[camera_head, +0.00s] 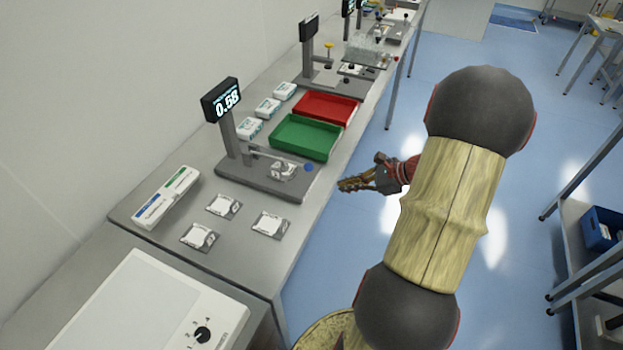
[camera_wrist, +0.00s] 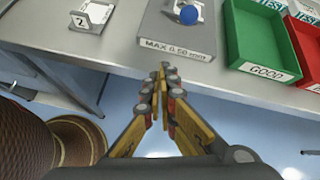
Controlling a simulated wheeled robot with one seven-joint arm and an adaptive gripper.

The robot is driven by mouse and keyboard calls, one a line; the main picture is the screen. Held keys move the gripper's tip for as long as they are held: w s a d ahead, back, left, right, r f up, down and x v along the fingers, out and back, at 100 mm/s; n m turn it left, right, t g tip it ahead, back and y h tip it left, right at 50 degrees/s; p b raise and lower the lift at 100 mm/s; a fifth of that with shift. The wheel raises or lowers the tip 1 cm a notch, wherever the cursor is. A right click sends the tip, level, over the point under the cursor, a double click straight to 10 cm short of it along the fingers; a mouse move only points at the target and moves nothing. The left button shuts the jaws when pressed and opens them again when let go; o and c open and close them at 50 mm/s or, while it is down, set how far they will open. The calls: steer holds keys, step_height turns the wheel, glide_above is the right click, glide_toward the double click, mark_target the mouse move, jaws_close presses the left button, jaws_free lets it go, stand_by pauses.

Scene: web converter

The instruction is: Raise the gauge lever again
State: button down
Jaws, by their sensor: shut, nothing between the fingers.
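The gauge (camera_head: 262,183) stands on the bench, with a grey base, a post and a display reading 0.58. Its lever ends in a blue knob (camera_head: 309,168) at the right end of the base. The knob also shows in the wrist view (camera_wrist: 189,14), above a front label reading "MAX 0.50 mm". A small pale piece (camera_head: 284,169) sits on the gauge base beside the knob. My gripper (camera_head: 344,186) is shut and empty, out past the bench's front edge, to the right of the knob and apart from it. In the wrist view the closed fingertips (camera_wrist: 163,72) point towards the gauge base.
A green tray (camera_head: 306,154) and a red tray (camera_head: 352,121) lie beyond the gauge; the green one is labelled GOOD. Several bagged samples (camera_head: 270,224) lie on the near bench, beside a long box (camera_head: 165,197). Another gauge (camera_head: 309,70) stands farther back. The floor by the gripper is clear.

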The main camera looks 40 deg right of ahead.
steer(key=w+f+b, duration=0.1)
steer(key=w, duration=0.2)
steer(key=w+a+m+t+b, duration=0.1)
steer(key=w, duration=0.3)
steer(key=w+f+m+b, duration=0.1)
steer(key=w, duration=0.2)
steer(key=shift+w+a+f+h, duration=0.2)
steer(key=shift+a+f+h, duration=0.05)
steer(key=shift+f+h, duration=0.1)
steer(key=shift+r, duration=0.1)
